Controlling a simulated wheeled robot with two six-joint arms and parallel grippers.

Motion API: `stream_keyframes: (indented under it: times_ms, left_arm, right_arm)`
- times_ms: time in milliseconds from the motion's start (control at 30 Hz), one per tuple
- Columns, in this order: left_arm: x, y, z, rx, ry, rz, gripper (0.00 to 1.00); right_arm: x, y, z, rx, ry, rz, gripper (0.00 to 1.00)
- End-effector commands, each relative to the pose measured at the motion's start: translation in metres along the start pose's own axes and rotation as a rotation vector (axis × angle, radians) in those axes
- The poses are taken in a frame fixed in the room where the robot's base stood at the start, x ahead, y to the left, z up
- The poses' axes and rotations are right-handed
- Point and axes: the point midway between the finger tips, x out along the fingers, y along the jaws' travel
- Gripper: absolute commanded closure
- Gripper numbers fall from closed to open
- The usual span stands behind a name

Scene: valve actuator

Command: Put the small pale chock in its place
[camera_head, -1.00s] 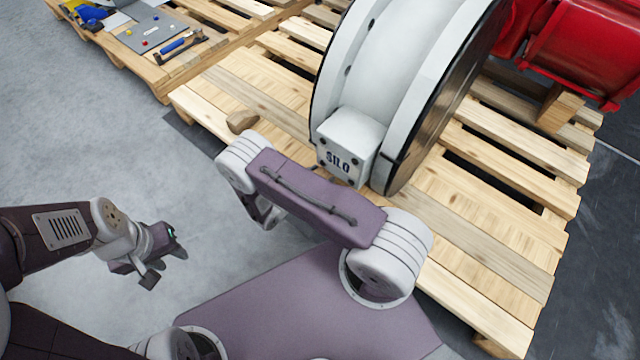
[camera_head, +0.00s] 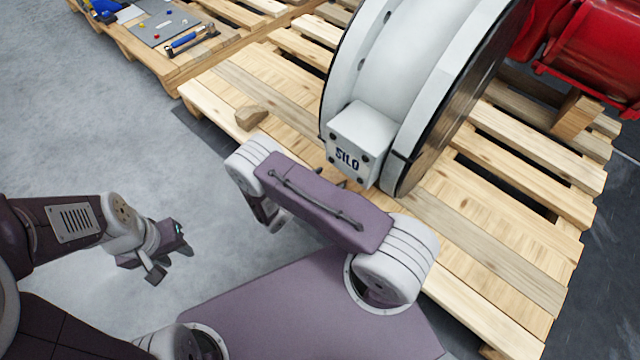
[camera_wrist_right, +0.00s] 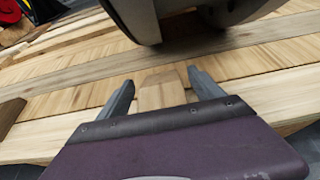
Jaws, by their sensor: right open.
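The small pale chock (camera_wrist_right: 163,92) is a light wooden block in the right wrist view. It lies between the two fingers of my right gripper (camera_wrist_right: 161,80), which is open with a visible gap on each side of the block. Whether the block rests flat on the pallet boards is hard to tell. In the head view my right arm hides most of this gripper and the chock. My left gripper (camera_head: 170,264) hangs over the grey floor at the left, its fingers apart and empty, away from the pallet.
The large white valve disc housing (camera_head: 405,75) with a block marked "SILO" (camera_head: 360,140) stands on the wooden pallet (camera_head: 470,235). A darker wooden block (camera_head: 250,117) lies at the pallet's left edge. A red machine (camera_head: 585,55) is at right. Tools lie on another pallet (camera_head: 170,72).

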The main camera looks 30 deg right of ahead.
Motion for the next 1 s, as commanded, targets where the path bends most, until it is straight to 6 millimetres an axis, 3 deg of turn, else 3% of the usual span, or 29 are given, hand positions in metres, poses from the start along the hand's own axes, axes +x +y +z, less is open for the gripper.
stream_keyframes:
  times_ms: [200,500,800,867,1000]
  left_arm:
    - [-0.033,0.001,-0.004,0.000,0.000,0.000,0.64]
    - [-0.058,0.001,-0.006,0.000,0.000,0.000,0.64]
    - [-0.060,0.001,-0.006,0.000,0.000,0.000,0.64]
    - [-0.060,0.001,-0.006,0.000,0.000,0.000,0.64]
    - [-0.060,0.001,-0.006,0.000,0.000,0.000,0.64]
  right_arm:
    - [-0.049,0.001,0.007,-0.003,0.001,0.008,0.24]
    - [-0.106,0.001,0.003,-0.001,0.001,0.005,0.24]
    - [-0.118,-0.001,0.002,0.010,0.009,-0.012,0.24]
    - [-0.118,-0.004,0.011,0.049,0.038,-0.058,0.24]
    - [-0.127,-0.029,0.052,0.293,0.211,-0.316,0.24]
